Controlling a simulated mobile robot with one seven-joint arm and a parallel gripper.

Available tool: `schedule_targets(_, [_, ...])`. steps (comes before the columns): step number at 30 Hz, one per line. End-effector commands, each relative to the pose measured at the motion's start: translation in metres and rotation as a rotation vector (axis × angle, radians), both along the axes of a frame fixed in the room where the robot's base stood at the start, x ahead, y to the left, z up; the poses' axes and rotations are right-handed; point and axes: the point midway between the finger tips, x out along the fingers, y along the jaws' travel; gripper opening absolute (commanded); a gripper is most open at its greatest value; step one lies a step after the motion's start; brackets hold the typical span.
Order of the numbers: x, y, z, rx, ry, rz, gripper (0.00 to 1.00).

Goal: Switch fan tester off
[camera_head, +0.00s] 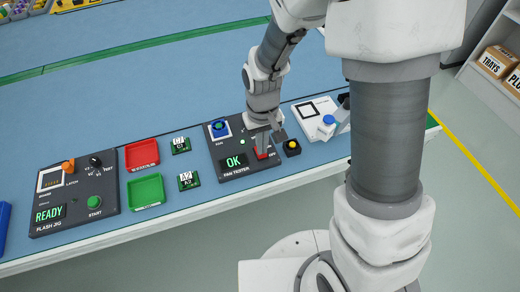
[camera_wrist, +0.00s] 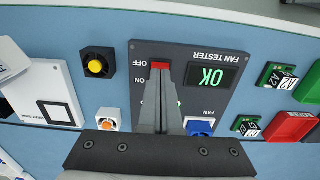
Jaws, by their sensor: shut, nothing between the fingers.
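The fan tester (camera_head: 265,176) is a dark panel on the blue bench, and it also shows in the wrist view (camera_wrist: 222,104). Its display (camera_wrist: 211,77) reads OK in green. A red switch (camera_wrist: 160,66) lies beside the OFF label, with ON printed beside it on the gripper's side. My gripper (camera_wrist: 160,82) is shut and empty, its fingertips right at the red switch and covering part of it. I cannot tell whether they touch it or which way it is tipped. A blue fan (camera_wrist: 201,126) sits on the tester; it also shows in the head view (camera_head: 219,129).
A black box with a yellow button (camera_head: 292,147) stands close right of the tester. A white device (camera_head: 312,122) is further right. Small green boards (camera_head: 188,180), a red tray (camera_head: 142,153), a green tray (camera_head: 146,191) and the flash jig (camera_head: 75,205) stand left.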

Motion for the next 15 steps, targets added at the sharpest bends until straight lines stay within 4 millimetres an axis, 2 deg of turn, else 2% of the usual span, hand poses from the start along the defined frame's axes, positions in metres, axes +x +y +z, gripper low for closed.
schedule_targets(15, [0.0000,0.0000,-0.0086,0.000,0.000,0.000,0.00])
